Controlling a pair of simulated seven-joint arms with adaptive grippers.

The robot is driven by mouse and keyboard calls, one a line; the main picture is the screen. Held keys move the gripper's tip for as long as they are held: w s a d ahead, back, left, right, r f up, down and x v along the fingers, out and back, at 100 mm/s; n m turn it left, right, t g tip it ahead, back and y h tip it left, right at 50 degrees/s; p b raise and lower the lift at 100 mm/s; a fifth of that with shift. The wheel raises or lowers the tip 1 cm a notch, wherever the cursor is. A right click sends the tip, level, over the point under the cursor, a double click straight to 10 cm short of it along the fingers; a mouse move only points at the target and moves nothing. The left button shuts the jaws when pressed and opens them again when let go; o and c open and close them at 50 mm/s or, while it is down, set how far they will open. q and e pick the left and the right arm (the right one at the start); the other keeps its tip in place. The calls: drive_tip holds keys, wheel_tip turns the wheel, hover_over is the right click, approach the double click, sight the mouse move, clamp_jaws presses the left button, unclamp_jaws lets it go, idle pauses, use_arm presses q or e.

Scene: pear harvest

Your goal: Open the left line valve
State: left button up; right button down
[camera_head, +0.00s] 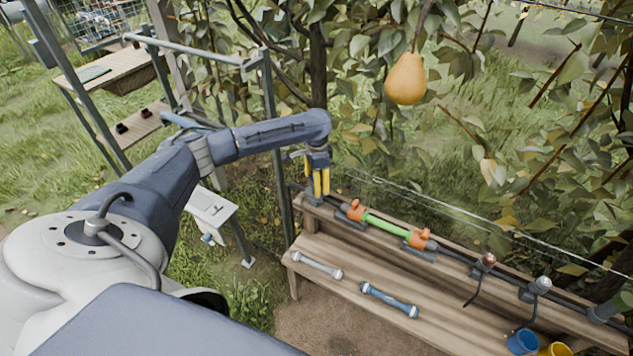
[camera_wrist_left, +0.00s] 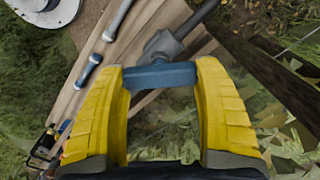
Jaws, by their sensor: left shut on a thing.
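My left gripper (camera_head: 318,195) points down at the left end of the pipe line on the wooden bench. In the left wrist view its yellow fingers (camera_wrist_left: 162,68) are shut on a blue valve handle (camera_wrist_left: 160,77). The handle lies across the gap between both fingers, joined to a grey valve body (camera_wrist_left: 162,45) on a dark pipe. In the head view the fingers mostly hide this valve. To its right, a green pipe section (camera_head: 387,224) runs between two orange-handled fittings (camera_head: 357,210) (camera_head: 419,238). My right gripper is not in view.
A grey tube (camera_head: 317,264) and a blue tube (camera_head: 389,299) lie on the bench's lower board. Blue (camera_head: 522,341) and yellow (camera_head: 555,350) cups stand front right. A metal post (camera_head: 272,140) rises left of the gripper. A pear (camera_head: 405,78) hangs above the bench among leaves.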

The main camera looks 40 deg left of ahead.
use_arm(q)
drive_tip(key=n, duration=0.4)
drive_tip(key=shift+w, duration=0.1)
drive_tip(key=shift+a+n, duration=0.15)
drive_tip(key=shift+n, duration=1.75)
drive_tip(key=o, duration=1.2)
wheel_tip(320, 180, up, 12)
drive_tip(key=shift+r, duration=0.1)
